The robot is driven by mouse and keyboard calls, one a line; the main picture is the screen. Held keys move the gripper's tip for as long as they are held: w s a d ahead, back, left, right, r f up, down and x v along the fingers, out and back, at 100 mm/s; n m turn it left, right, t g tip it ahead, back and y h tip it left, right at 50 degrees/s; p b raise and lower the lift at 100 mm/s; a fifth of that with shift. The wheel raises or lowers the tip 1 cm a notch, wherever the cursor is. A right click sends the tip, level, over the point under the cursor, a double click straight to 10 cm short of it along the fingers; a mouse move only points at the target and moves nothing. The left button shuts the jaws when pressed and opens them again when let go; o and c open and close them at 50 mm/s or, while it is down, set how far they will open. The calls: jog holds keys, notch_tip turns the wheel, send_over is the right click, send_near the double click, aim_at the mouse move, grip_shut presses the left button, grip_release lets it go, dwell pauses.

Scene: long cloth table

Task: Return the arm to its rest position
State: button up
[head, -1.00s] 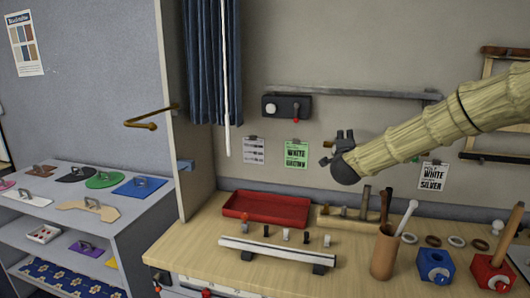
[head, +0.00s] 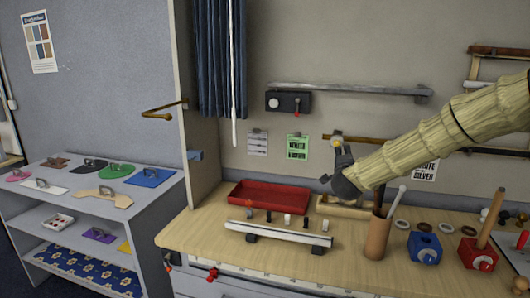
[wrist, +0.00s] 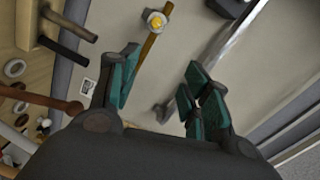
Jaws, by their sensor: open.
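My gripper (head: 337,160) is at the end of my pale, sleeve-covered arm, which reaches in from the right in the head view. It is raised in front of the back wall, above the rear of the wooden bench (head: 205,232). In the wrist view my gripper (wrist: 163,72) has its two green-padded fingers spread apart. Nothing is held between them. A brass rod (wrist: 148,48) with a yellow-centred end shows beyond the fingers.
On the bench are a red tray (head: 268,198), a white bar on feet (head: 278,233), a brown cup (head: 377,238), and blue (head: 425,247) and red (head: 478,254) blocks. A grey wall rail (head: 350,89) runs above my gripper. A shelf unit (head: 150,205) stands left.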

jog(key=s+a+f+n+g+y, duration=0.1)
jog(key=s+a+f+n+g, duration=0.15)
jog(key=s+f, duration=0.7)
jog(key=s+a+f+n+g+y, duration=0.2)
jog(key=s+f+n, duration=0.2)
jog(key=f, duration=1.1)
jog(key=s+a+f+n+g+y, duration=0.1)
jog(key=s+a+f+n+g, duration=0.15)
jog(key=s+f, duration=0.7)
jog(key=s+f+n+g, duration=0.4)
jog(key=s+f, duration=1.3)
jog(key=s+d+f+n+g, duration=0.1)
jog(key=s+f+n+g, duration=0.15)
jog(key=s, duration=1.15)
jog(key=s+d+f+n+g, duration=0.2)
jog(key=s+f+g, duration=0.1)
jog(key=s, duration=1)
notch_tip(320, 180, down, 10)
jog(key=b, duration=1)
jog(key=shift+w+a+r, duration=0.15)
jog(key=shift+w+r, duration=0.1)
jog(key=shift+w, duration=0.1)
